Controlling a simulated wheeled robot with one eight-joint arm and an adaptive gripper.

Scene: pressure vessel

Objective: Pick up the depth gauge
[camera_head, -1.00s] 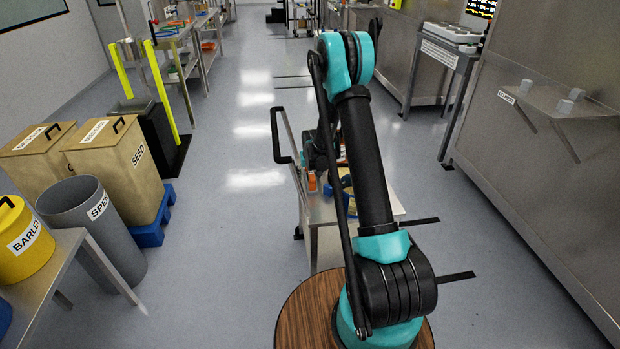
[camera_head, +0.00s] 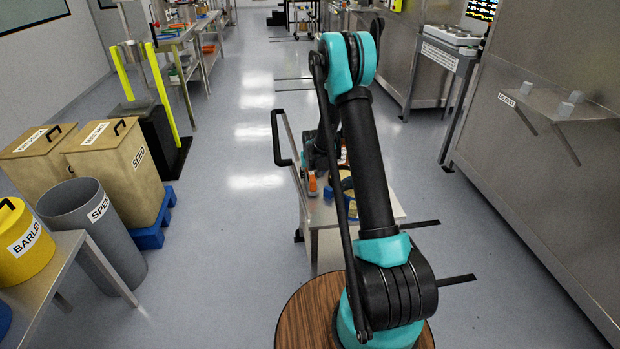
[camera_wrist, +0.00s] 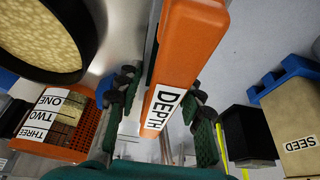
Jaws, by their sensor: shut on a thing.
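In the wrist view, a round dark-rimmed container (camera_wrist: 45,40) of yellowish grain and an orange tray (camera_wrist: 85,125) with labelled blocks sit left. The metal cart (camera_head: 325,215) stands under my arm. The SEED bin (camera_head: 120,165) is left. Floor between is clear.

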